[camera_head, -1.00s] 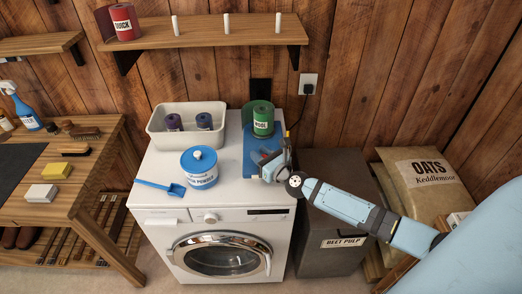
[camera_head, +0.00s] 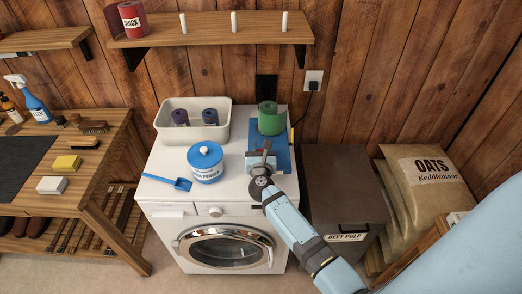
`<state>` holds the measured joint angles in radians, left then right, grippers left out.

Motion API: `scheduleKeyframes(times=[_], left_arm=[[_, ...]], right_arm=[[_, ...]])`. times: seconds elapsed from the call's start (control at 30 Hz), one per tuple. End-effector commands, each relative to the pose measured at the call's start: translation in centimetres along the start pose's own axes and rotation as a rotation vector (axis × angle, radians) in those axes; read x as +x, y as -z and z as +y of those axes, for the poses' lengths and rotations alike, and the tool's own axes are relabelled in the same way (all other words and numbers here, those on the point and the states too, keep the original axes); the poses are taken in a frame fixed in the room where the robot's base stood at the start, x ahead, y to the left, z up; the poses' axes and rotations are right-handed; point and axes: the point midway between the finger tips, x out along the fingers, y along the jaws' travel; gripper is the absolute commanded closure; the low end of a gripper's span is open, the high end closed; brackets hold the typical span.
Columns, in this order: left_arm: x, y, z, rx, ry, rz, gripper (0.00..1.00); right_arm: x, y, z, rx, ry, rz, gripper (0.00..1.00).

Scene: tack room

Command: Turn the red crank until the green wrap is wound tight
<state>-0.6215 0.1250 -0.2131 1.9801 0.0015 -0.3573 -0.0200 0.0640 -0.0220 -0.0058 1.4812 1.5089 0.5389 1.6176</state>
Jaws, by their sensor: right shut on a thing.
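The green wrap (camera_head: 271,120) is a roll standing at the back of a blue base (camera_head: 282,160) on top of the washing machine. My right gripper (camera_head: 262,155) is at the front left part of that base, in front of the roll. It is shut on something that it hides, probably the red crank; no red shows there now. How tightly the wrap is wound cannot be told. My left gripper is not in view.
A cream tub (camera_head: 192,130) with two purple rolls, a blue-lidded powder tub (camera_head: 206,165) and a blue scoop (camera_head: 180,184) share the washing machine (camera_head: 228,213). A grey beet pulp bin (camera_head: 345,190) stands right. A shelf (camera_head: 210,32) with pegs hangs above.

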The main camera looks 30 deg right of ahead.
Motion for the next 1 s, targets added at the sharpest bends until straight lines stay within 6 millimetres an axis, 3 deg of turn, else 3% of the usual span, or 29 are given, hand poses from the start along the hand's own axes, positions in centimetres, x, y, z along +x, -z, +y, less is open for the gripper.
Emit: scheduleKeyframes(times=[0.57,0.6,0.7,1.0], left_arm=[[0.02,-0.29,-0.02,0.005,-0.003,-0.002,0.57],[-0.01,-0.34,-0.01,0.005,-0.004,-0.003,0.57],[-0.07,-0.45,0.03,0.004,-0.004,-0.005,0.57],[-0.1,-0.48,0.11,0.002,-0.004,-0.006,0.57]], right_arm=[[0.15,-0.09,0.07,0.001,0.035,-0.001,0.97],[0.15,-0.1,0.07,0.001,0.035,-0.001,0.69],[0.15,-0.09,0.07,0.001,0.035,-0.001,0.47],[0.14,-0.06,0.04,0.001,0.035,-0.001,0.47]])
